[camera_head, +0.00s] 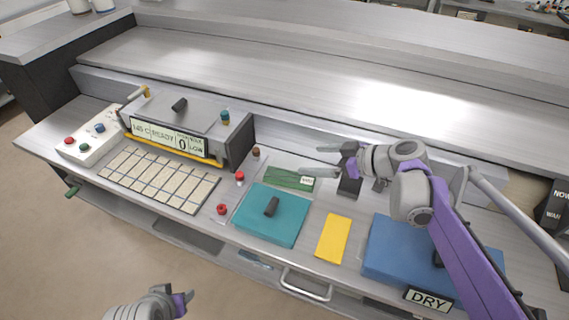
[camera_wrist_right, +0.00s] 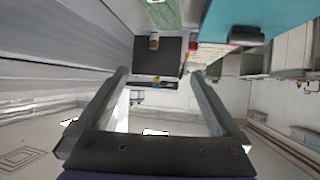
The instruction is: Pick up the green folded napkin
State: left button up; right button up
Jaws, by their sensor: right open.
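The green folded napkin (camera_head: 287,179) lies flat on the metal counter, behind the teal pad, with a small white label at its right end. A green strip of it also shows at the top of the right wrist view (camera_wrist_right: 165,12). My right gripper (camera_head: 312,161) is open and empty, its fingers pointing left, just above and behind the napkin in the head view. Its two spread fingers also show in the wrist view (camera_wrist_right: 158,76), with nothing between them.
A teal pad (camera_head: 258,222) with a dark handle and a yellow cloth (camera_head: 333,238) lie in front. A blue box (camera_head: 385,255) marked DRY stands at right. A control unit (camera_head: 190,125) and a tile grid (camera_head: 158,178) occupy the left. Red knobs (camera_head: 240,177) stand nearby.

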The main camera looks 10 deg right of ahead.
jog(key=b, duration=0.1)
send_near(290, 178)
jog(key=shift+w+a+r, duration=0.1)
jog(key=shift+w+a, duration=0.05)
jog(key=shift+a, duration=0.15)
jog(key=shift+w+a+f, duration=0.5)
jog(key=shift+w+f, duration=0.15)
jog(key=shift+f, duration=0.15)
jog(key=shift+x, duration=3.05)
jog(key=shift+d+r, duration=0.1)
jog(key=c, duration=1.2)
